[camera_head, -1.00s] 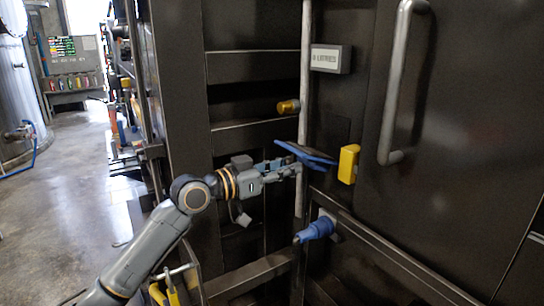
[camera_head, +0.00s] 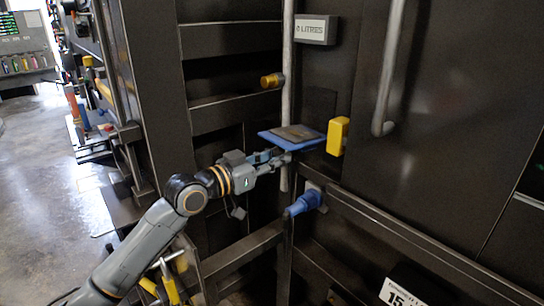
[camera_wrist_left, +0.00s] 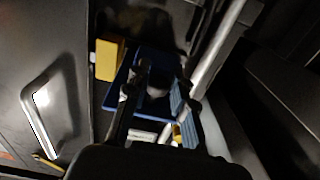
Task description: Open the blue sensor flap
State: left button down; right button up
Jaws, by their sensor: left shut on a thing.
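The blue sensor flap (camera_head: 268,137) sticks out from the dark machine front, lying nearly flat with a grey-brown panel on its upper face. It also shows as a dark blue plate in the left wrist view (camera_wrist_left: 113,92). My left gripper (camera_head: 284,160) is shut on the flap at its underside and near edge. In the left wrist view the fingers (camera_wrist_left: 155,95) reach over the flap, and the exact contact is too dark to see. My right gripper is in neither view.
A yellow block (camera_head: 338,136) sits just right of the flap. A large door handle (camera_head: 388,75) is at the right. Open floor (camera_head: 40,190) lies left.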

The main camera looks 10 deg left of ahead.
pick_arm(q)
jog(key=shift+d+f, duration=0.1)
jog(key=shift+f, duration=0.15)
jog(key=c, duration=1.3)
grip_release()
jog(key=shift+w+d, duration=0.1)
jog(key=shift+w, duration=0.05)
jog(key=shift+o, duration=1)
jog(key=shift+w+d, duration=0.25)
jog(key=shift+w, duration=0.05)
jog(key=shift+s+a+r, duration=0.1)
jog(key=shift+s+a, duration=0.3)
jog(key=shift+s, duration=0.05)
jog(key=v, duration=0.6)
jog(key=shift+s+a, duration=0.15)
jog(key=shift+s, duration=0.1)
